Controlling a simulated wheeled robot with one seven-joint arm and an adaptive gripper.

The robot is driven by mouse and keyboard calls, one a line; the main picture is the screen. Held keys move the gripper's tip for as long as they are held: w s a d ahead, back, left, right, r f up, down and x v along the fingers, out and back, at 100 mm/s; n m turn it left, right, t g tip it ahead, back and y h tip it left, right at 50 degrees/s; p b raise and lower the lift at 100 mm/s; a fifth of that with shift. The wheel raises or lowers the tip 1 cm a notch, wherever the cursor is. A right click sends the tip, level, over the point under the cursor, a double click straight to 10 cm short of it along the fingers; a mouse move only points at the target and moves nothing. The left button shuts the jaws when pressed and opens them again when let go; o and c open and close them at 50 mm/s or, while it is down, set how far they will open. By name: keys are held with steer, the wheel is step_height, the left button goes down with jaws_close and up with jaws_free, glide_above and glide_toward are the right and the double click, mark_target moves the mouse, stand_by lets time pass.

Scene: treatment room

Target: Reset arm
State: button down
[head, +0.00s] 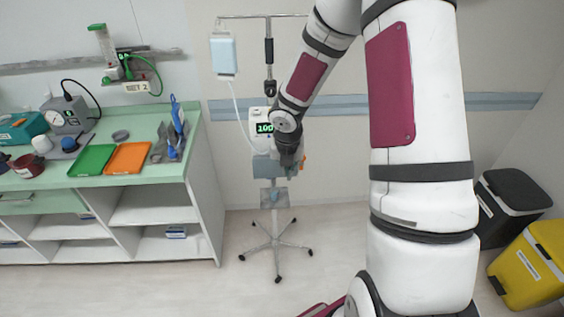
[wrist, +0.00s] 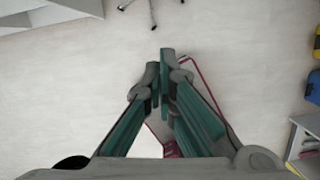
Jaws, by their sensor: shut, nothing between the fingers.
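My gripper (wrist: 160,82) shows in the wrist view with its two fingers together, shut and empty, above bare floor. In the head view my arm rises on the right, bends at the top and comes down toward the middle. The gripper (head: 292,165) hangs there in front of the infusion stand (head: 275,225). Its fingertips are hard to make out in that view.
A counter (head: 192,130) at the left bears a green tray (head: 92,160), an orange tray (head: 128,158) and a gauge device (head: 68,115). A black bin (head: 515,190) and a yellow bin (head: 530,265) stand at the right.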

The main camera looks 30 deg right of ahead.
steer(key=s+a+r+m+t+h+b, duration=0.1)
steer(key=s+a+r+m+b, duration=0.1)
steer(key=r+m, duration=0.6)
steer(key=s+a+r+m+h+b, duration=0.1)
steer(key=s+r+m+b, duration=0.1)
steer(key=r+m, duration=0.65)
steer(key=s+a+r+m+t+y+b, duration=0.2)
steer(key=s+a+r+m+y+b, duration=0.1)
steer(key=s+a+r+m, duration=0.4)
steer(key=shift+s+a+m, duration=1.5)
steer(key=shift+s+m, duration=0.8)
steer(key=shift+m, duration=0.75)
